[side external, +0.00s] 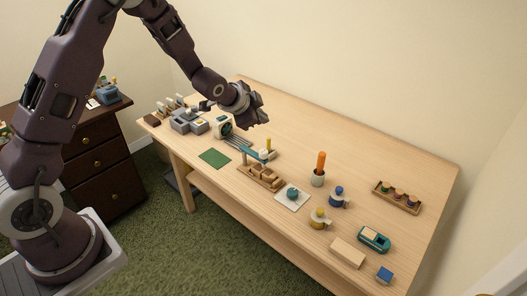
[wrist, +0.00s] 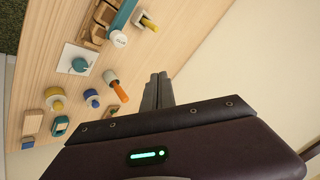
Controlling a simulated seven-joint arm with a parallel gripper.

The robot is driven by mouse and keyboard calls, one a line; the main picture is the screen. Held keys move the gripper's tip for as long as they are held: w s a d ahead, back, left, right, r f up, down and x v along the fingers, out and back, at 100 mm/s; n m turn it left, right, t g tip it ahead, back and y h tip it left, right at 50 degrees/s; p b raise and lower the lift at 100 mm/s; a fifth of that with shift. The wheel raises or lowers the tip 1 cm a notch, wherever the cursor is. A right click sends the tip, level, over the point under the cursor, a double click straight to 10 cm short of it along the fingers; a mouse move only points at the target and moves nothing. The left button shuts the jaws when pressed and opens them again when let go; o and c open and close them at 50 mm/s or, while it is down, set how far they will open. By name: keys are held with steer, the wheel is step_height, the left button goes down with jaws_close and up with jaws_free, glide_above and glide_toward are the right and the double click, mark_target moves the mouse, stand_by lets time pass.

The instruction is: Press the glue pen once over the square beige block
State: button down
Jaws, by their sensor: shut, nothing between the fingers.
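A wooden tray (side external: 253,181) with several beige blocks in its slots stands near the table's front edge. A teal arm (side external: 249,153) reaches over the tray. It carries a white head (wrist: 118,39) with small lettering, perhaps the glue pen, beside a yellow upright piece (side external: 268,143). I cannot make out which block is the square one; the teal arm partly covers them. In the wrist view the tray (wrist: 88,30) is at the top edge, partly cut off. My gripper (wrist: 158,76) is shut and empty, above the table and apart from the tray and the teal arm.
A white card (side external: 288,203) with a teal knob, an orange stick in a cup (side external: 318,179), two round-knobbed pieces and a teal dispenser (side external: 374,240) stand to the right. Grey containers (side external: 187,124) are at left. The table's back middle is clear.

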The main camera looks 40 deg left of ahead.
mark_target(265, 150)
steer(key=shift+f, duration=4.35)
steer(key=shift+f, duration=0.1)
steer(key=shift+f, duration=0.3)
steer(key=shift+f, duration=0.8)
steer(key=shift+r, duration=1.2)
steer(key=shift+r, duration=2.5)
